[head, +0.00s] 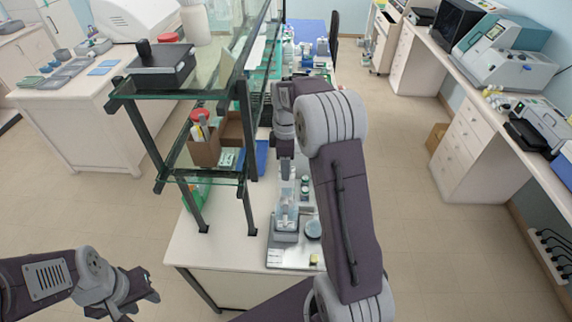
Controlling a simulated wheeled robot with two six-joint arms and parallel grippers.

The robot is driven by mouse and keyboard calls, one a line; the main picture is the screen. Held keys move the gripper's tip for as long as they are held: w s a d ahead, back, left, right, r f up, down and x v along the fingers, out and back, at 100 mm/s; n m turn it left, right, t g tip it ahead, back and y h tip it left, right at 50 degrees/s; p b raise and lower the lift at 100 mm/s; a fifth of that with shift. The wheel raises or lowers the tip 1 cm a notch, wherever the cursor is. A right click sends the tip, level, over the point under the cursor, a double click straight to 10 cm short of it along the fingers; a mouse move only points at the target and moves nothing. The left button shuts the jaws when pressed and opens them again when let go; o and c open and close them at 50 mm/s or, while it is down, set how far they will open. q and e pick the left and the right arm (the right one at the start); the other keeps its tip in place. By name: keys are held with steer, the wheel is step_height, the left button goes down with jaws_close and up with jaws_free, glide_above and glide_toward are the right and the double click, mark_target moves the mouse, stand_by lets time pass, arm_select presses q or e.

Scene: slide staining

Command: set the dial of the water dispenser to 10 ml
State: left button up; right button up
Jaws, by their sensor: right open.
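A clear bottle-like vessel (287,216), which may be the water dispenser, stands upright near the front end of the white bench. Its dial and any volume marks are too small to make out. My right gripper (286,168) points down just above the top of this vessel. It is open, but whether it touches anything cannot be told. My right forearm hides the area to the right. My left gripper (146,285) is at the lower left, away from the bench, with nothing visible in it. Its jaw opening is unclear.
A grey tray or plate (278,257) and a round bluish dish (313,229) lie near the vessel. Small bottles (304,186) stand behind. A glass shelf rack (205,177) with dark posts rises on the left of the bench. The floor (440,260) on the right is clear.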

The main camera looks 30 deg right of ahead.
steer(key=shift+r, duration=0.15)
step_height(320, 180, up, 9)
steer(key=b, duration=0.2)
stand_by(0.3)
steer(key=s+a+f+m+t, duration=0.1)
steer(key=s+a+f+m, duration=0.45)
steer(key=s+f, duration=0.25)
steer(key=s+a+f+m+t, duration=0.2)
steer(key=s+a+f+m, duration=0.2)
steer(key=s+f+m, duration=0.3)
steer(key=s+a+f+g+b, duration=0.1)
steer(key=s+f+b, duration=0.2)
steer(key=f+b, duration=1.5)
steer(key=shift+s+f+g, duration=0.15)
steer(key=shift+g, duration=0.25)
